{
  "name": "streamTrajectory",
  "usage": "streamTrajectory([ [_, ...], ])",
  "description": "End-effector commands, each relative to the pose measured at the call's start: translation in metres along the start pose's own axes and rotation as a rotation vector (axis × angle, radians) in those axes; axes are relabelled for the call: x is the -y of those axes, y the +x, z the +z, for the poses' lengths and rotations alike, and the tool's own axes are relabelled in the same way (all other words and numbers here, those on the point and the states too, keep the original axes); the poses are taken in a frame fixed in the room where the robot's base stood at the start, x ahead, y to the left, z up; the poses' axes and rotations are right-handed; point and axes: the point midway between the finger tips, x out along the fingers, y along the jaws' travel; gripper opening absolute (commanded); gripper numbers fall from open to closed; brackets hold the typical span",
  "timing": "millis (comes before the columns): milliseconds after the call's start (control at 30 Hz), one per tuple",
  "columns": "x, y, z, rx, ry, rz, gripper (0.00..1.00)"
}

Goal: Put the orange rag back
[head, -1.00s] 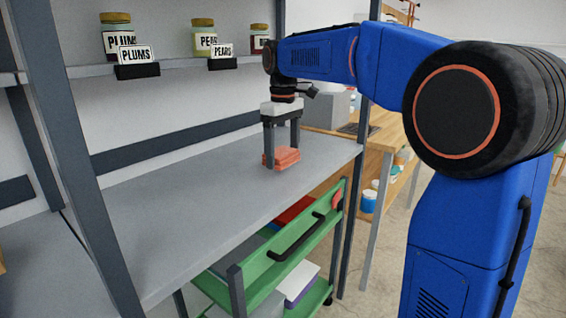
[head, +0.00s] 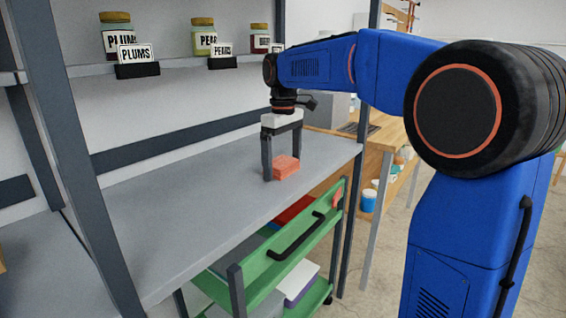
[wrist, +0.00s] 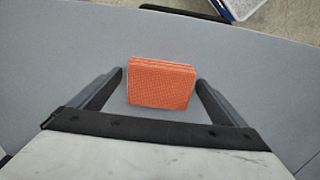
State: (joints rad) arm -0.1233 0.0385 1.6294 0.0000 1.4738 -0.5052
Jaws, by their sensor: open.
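The orange rag (head: 286,166) is a small folded block lying on the grey shelf surface (head: 190,205), near its right end. In the wrist view my gripper (wrist: 160,82) has a gap between each finger and the rag's sides. One finger is partly hidden behind the rag in the head view.
A green cart (head: 275,257) stands below the shelf front. Jars with label stands, including plums (head: 137,53) and pears (head: 222,49), sit on the shelf above. A dark upright post (head: 352,200) stands at the shelf's right end. The shelf left of the rag is clear.

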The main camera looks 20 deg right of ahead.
Motion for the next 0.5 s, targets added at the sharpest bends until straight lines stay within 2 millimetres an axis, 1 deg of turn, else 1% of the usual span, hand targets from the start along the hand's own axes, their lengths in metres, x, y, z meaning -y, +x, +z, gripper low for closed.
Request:
streamTrajectory([
  [67, 0.0, -0.003, 0.0, 0.0, 0.0, 0.0, 0.96],
  [167, 0.0, -0.013, -0.001, -0.002, 0.0, 0.001, 0.96],
  [267, 0.0, -0.029, -0.001, -0.003, 0.0, 0.001, 0.96],
  [500, 0.0, -0.076, -0.001, -0.003, 0.0, 0.002, 0.96],
])
